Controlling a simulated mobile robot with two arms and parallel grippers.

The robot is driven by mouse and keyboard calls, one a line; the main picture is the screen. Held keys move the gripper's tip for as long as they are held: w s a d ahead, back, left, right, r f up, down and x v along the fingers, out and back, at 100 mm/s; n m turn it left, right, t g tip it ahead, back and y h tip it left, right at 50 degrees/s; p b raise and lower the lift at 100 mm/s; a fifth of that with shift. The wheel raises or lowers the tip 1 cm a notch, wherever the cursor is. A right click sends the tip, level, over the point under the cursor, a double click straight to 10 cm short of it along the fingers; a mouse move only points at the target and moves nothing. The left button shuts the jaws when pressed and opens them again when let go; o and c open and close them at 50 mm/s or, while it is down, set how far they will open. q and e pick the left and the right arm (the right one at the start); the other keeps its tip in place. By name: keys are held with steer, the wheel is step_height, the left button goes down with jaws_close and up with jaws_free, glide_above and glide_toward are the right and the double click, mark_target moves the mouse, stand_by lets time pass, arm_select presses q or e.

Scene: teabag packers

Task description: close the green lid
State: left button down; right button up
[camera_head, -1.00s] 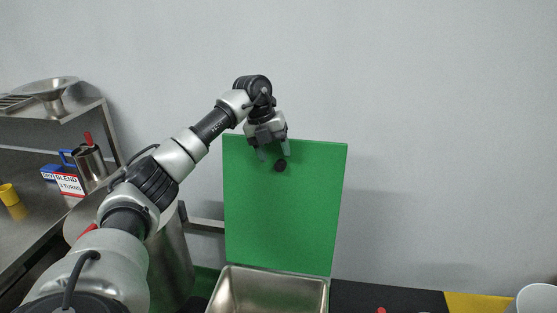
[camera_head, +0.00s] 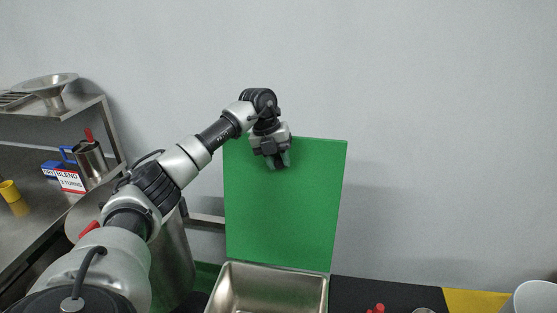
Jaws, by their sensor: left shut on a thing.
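The green lid (camera_head: 284,222) stands upright, open, behind the metal bin (camera_head: 268,290), in the middle of the head view. My left gripper (camera_head: 278,163) points down in front of the lid's upper part. It is shut on the lid's dark knob, which the fingers now hide. My right gripper is not in view.
A steel shelf (camera_head: 88,106) with a metal bowl (camera_head: 50,88) stands at the left. Red-topped items (camera_head: 376,308) and a white rounded object (camera_head: 536,298) are at the lower right.

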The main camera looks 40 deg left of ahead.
arm_select(q)
steer(key=shift+s, duration=0.1)
steer(key=s+d+f+t+y+b, duration=0.1)
steer(key=s+d+t+b, duration=0.1)
steer(key=s+b, duration=0.4)
steer(key=s+d+f+t+y+b, duration=0.1)
steer(key=s+d+t+b, duration=0.1)
steer(key=s+d+b, duration=0.3)
steer(key=s+d+f+m+t+y+b, duration=0.1)
steer(key=s+d+t+b, duration=0.1)
steer(key=s+b, duration=0.6)
steer(key=shift+s+d+f+b, duration=0.25)
steer(key=shift+s+d+b, duration=0.05)
steer(key=shift+d, duration=0.6)
steer(key=c, duration=0.8)
jaws_free()
